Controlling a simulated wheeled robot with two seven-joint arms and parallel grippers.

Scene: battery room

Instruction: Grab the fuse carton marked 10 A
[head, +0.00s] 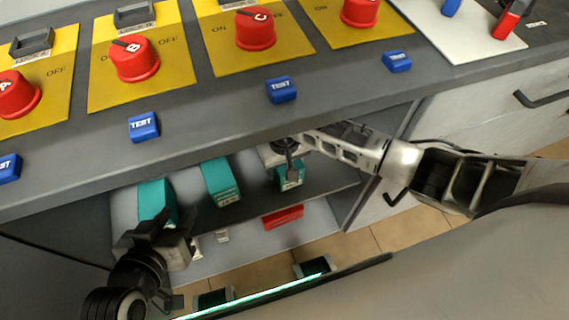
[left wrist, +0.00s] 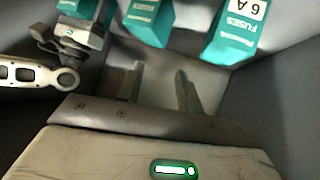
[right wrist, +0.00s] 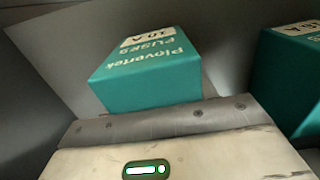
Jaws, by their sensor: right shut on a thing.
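The teal fuse carton marked 10 A (right wrist: 150,75) fills the middle of the right wrist view, and its label reads upside down. My right gripper (head: 287,160) is shut on this carton, which shows below it in the head view (head: 291,180). The fingers are hidden in the right wrist view, and I cannot tell whether the carton touches the shelf. My left gripper (left wrist: 158,82) is open and empty, low in front of the shelf. Its two pale fingers point towards the cartons without holding any.
A carton marked 6 A (left wrist: 238,32) and another teal carton (head: 220,181) stand on the shelf to the left. A red object (head: 283,216) lies lower down. The grey counter (head: 210,110) with red knobs overhangs the shelf.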

